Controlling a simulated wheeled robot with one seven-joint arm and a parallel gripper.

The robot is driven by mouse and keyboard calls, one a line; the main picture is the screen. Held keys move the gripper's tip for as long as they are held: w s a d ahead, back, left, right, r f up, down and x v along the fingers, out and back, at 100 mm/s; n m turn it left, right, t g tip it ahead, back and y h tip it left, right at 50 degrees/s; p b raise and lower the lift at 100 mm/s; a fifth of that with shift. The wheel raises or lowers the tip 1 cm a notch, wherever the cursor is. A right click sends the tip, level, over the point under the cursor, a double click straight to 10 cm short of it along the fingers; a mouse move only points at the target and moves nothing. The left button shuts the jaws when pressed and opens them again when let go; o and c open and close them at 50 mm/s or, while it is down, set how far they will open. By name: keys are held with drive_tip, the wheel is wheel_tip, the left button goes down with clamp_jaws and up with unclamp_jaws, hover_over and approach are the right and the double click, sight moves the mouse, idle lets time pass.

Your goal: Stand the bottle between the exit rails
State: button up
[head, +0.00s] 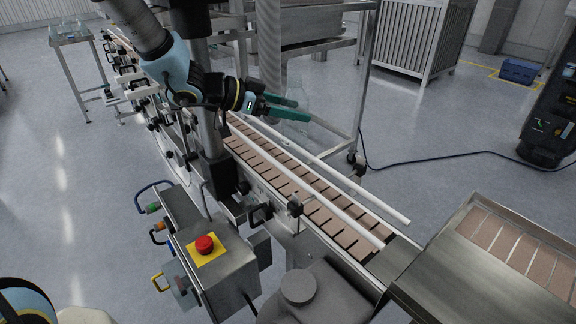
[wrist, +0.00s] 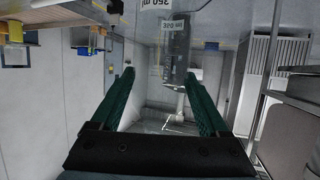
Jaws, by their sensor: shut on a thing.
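A clear, see-through bottle (head: 297,92) shows faintly in the head view, roughly upright at the tips of my gripper (head: 302,110). My gripper's green fingers are shut on it. In the wrist view the bottle (wrist: 158,58) is a faint outline between the fingers (wrist: 160,78), with "350 ml" markings near the top. The exit rails are two white bars, the far rail (head: 335,172) and the near rail (head: 315,200), along the brown slatted conveyor (head: 290,185). The gripper and bottle appear above the far rail's upper end; the bottle's base is hard to make out.
A control box with a red button (head: 204,244) stands before the conveyor. A steel frame table (head: 310,45) stands behind it. A second slatted conveyor (head: 515,250) is at lower right. The belt between the rails looks clear. A dark cable (head: 450,155) crosses the floor.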

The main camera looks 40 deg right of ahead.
drive_tip(key=w+n+t, duration=0.4)
drive_tip(key=w, duration=0.1)
drive_tip(key=shift+t+h, duration=0.3)
drive_tip(key=shift+h, duration=0.1)
drive_tip(key=f, duration=0.6)
drive_tip(key=f+p, duration=0.1)
drive_tip(key=f, duration=0.3)
drive_tip(key=shift+w+a, duration=0.15)
drive_tip(key=shift+a, duration=0.15)
drive_tip(key=shift+f, duration=0.1)
drive_tip(key=shift+f, duration=0.15)
drive_tip(key=o, duration=1.2)
drive_tip(key=shift+o, duration=0.2)
